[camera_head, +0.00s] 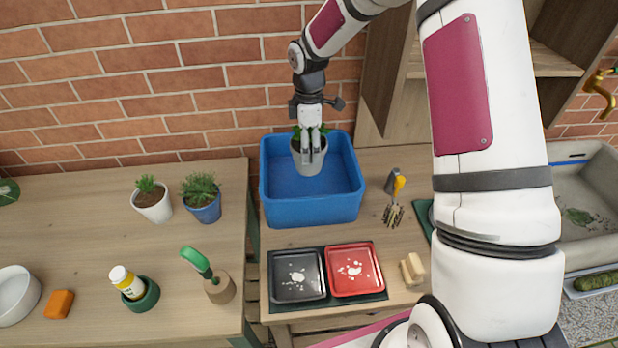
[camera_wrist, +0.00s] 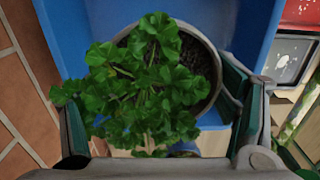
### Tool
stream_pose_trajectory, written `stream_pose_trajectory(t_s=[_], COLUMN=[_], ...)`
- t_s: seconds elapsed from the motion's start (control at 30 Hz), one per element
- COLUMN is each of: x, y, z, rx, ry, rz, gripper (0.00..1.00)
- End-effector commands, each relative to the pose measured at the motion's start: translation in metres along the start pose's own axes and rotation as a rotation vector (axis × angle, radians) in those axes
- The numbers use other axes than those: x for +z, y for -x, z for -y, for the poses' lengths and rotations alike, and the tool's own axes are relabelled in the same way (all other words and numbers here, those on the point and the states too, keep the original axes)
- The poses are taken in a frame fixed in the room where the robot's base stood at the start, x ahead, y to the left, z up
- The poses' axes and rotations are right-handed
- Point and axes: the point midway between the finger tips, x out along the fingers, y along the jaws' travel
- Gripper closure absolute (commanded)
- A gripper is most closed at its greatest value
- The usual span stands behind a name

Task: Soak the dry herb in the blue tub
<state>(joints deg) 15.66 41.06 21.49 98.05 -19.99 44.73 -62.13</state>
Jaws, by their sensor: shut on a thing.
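The blue tub (camera_head: 313,208) stands on the bench against the brick wall. My gripper (camera_head: 312,150) is over the tub and shut on a grey pot (camera_head: 309,163) that holds a leafy green herb. In the head view the pot appears upright within the tub's opening; I cannot tell whether it touches the tub floor. In the wrist view the herb's green leaves (camera_wrist: 145,85) hide much of the pot's near side, with dark soil and the pot's rim (camera_wrist: 212,60) showing. The blue tub (camera_wrist: 255,30) lies below and around the pot there.
A white pot (camera_head: 152,205) and a blue pot (camera_head: 204,211) with plants stand left of the tub. A black tray (camera_head: 296,276) and a red tray (camera_head: 354,270) lie in front. A yellow-handled hand fork (camera_head: 395,205) is at the right. The left bench's middle is clear.

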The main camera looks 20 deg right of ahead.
Motion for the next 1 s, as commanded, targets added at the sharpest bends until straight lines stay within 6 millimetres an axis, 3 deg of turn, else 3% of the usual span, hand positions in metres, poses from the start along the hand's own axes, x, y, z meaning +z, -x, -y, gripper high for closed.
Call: stream_pose_trajectory(t_s=[0.7, 1.0], x=[0.0, 0.0], y=[0.05, 0.059], z=[0.0, 0.0], rx=[0.003, 0.001], ry=[0.0, -0.001], rz=[0.0, 0.0], gripper=[0.66, 0.66])
